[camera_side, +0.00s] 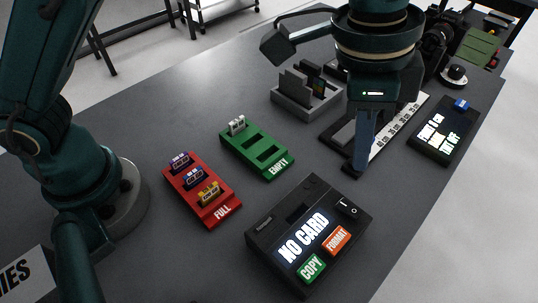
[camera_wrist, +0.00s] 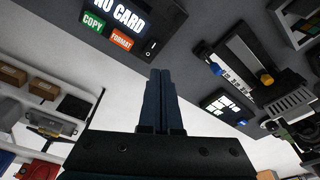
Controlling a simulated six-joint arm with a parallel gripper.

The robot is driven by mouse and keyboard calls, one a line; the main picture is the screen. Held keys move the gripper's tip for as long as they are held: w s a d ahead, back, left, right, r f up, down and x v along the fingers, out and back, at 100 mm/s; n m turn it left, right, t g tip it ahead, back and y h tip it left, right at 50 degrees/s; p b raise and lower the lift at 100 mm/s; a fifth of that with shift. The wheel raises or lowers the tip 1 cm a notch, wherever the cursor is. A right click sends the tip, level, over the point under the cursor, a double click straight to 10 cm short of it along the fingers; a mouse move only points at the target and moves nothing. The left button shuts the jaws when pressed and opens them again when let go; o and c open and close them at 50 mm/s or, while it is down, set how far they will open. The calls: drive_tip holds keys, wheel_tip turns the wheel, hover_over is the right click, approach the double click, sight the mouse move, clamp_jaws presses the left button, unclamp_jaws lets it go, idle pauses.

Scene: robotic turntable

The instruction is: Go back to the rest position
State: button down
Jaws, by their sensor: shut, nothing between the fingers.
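My gripper (camera_side: 361,167) points down over the right half of the dark table in the side view, in front of a long black-and-white strip device. Its fingers are together and empty. In the wrist view the closed fingers (camera_wrist: 160,74) stick up at the centre with nothing between them. The fingertips are close above the table between the strip device and the black card unit; whether they touch anything is hard to tell.
The black card unit (camera_side: 296,219) reads NO CARD. The red FULL rack (camera_side: 217,209) holds several cards; the green EMPTY rack (camera_side: 267,143) holds one pale card. A grey slotted holder (camera_side: 300,107), strip device (camera_side: 407,116) and small display box (camera_side: 430,146) stand nearby.

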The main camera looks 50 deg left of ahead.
drive_tip(key=a+r+n+t, duration=0.25)
drive_tip(key=a+r, duration=0.25)
drive_tip(key=a, duration=0.3)
drive_tip(key=a+r+n+t, duration=0.1)
drive_tip(key=a+r+n, duration=0.2)
drive_tip(key=a+r, duration=0.3)
drive_tip(key=s+a+f+n+y, duration=0.1)
drive_tip(key=s+a+f+n, duration=0.5)
drive_tip(key=s+a+f, duration=0.3)
drive_tip(key=shift+s+a+f+t+y, duration=0.15)
drive_tip(key=shift+s+a+t+y, duration=0.25)
drive_tip(key=shift+s, duration=0.6)
